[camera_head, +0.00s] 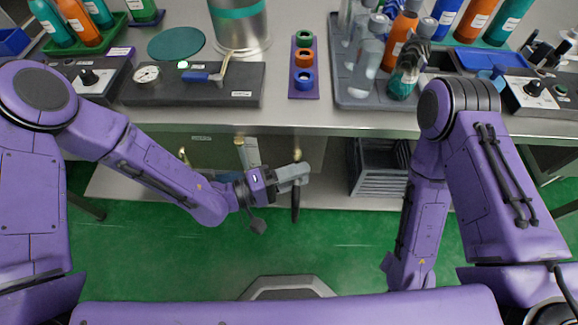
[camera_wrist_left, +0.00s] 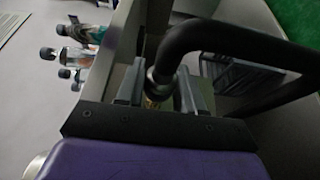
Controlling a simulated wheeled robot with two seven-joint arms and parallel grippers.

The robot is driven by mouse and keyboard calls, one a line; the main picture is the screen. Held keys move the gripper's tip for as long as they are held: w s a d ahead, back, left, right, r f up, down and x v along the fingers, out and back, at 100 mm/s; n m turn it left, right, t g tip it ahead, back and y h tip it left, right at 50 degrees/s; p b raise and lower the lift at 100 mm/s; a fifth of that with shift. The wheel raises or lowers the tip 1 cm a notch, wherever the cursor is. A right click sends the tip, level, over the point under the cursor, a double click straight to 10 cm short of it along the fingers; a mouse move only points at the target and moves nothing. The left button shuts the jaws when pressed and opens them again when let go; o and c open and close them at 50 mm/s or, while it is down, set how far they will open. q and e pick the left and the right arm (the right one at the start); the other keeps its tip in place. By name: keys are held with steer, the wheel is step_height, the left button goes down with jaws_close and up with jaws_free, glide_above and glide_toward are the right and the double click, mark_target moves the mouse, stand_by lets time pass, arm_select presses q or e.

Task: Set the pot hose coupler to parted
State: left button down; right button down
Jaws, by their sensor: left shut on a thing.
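My left gripper (camera_head: 299,172) is below the front edge of the steel bench in the head view. In the left wrist view its fingers (camera_wrist_left: 158,92) are shut on the hose coupler (camera_wrist_left: 157,78), a metal collar with a brass part below it. A thick black hose (camera_wrist_left: 235,42) curves from the coupler to the right. The hose also hangs below the gripper in the head view (camera_head: 295,206). The fingers partly hide the coupler, and I cannot tell whether its halves are joined. The steel pot (camera_head: 238,30) with a teal band stands on the bench. My right gripper does not show.
The bench edge (camera_head: 330,131) is just above the left gripper. A grey crate (camera_head: 383,170) stands on the lower shelf to the right. Bottles in a grey tray (camera_head: 345,98), a gauge panel (camera_head: 240,92) and a purple ring rack (camera_head: 304,70) are on the bench. Green floor is clear in front.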

arm_select(q)
steer(key=c, duration=0.8)
jaws_free()
steer(key=shift+s, duration=0.3)
steer(key=v, duration=1)
steer(key=shift+a, duration=0.3)
